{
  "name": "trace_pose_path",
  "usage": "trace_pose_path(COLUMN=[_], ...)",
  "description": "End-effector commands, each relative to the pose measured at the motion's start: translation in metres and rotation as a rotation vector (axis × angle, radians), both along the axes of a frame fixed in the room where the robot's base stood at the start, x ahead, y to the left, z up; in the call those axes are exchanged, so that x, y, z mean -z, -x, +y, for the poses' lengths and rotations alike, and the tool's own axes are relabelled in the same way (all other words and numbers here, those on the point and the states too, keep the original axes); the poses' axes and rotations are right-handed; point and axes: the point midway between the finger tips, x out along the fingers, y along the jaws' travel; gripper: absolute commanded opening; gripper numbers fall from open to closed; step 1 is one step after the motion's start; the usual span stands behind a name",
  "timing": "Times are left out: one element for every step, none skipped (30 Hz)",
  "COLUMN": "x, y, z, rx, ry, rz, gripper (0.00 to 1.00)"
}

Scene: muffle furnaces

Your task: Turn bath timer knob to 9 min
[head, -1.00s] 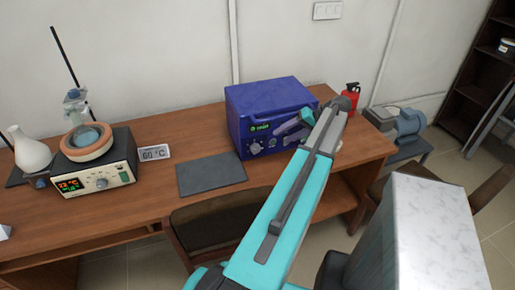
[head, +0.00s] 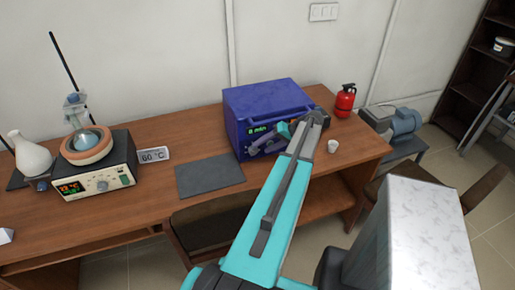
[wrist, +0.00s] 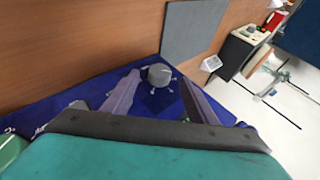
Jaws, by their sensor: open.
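The blue bath (head: 265,100) stands on the wooden table with its front facing me. Its green display (head: 257,130) shows a time in minutes; the digit is small and looks like 0 or 8. The grey round timer knob (wrist: 159,75) shows in the wrist view, on the blue front panel with pale marks around it. My gripper (head: 255,147) is at the bath's front panel, and in the head view it hides the knob. In the wrist view my gripper (wrist: 160,82) is open, with one finger on each side of the knob. Gaps show between fingers and knob.
A dark flat plate (head: 210,175) lies left of the bath. Further left are a heating unit (head: 98,180) with glassware and a "60 °C" sign (head: 154,155). A small white cup (head: 333,146) and a red extinguisher (head: 345,100) stand to the right.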

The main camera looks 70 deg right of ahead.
Motion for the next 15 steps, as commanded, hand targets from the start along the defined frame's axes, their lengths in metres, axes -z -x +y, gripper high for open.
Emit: trace_pose_path(x=[0.003,0.006,0.009,0.011,0.013,0.016,0.018,0.020,0.022,0.023,0.024,0.026,0.027,0.027,0.028], y=[-0.006,-0.009,-0.012,-0.015,-0.017,-0.020,-0.023,-0.025,-0.027,-0.028,-0.030,-0.031,-0.032,-0.032,-0.033], z=[0.001,0.002,0.003,0.003,0.003,0.003,0.004,0.004,0.004,0.004,0.005,0.005,0.005,0.005,0.005], rx=[-0.001,-0.002,-0.002,-0.002,-0.001,-0.001,-0.002,-0.002,-0.002,-0.002,-0.001,-0.001,-0.001,-0.001,-0.001], ry=[-0.002,-0.003,-0.002,-0.001,-0.002,-0.002,-0.003,-0.003,-0.001,-0.001,-0.001,0.000,0.000,0.000,0.000], rz=[0.000,0.000,0.000,0.000,0.000,0.000,0.001,0.001,0.000,0.000,0.001,0.000,0.000,0.000,0.000], gripper=[0.53,0.53,0.53,0.53,0.53,0.53,0.53,0.53,0.53,0.53,0.53,0.53,0.53,0.53,0.53])
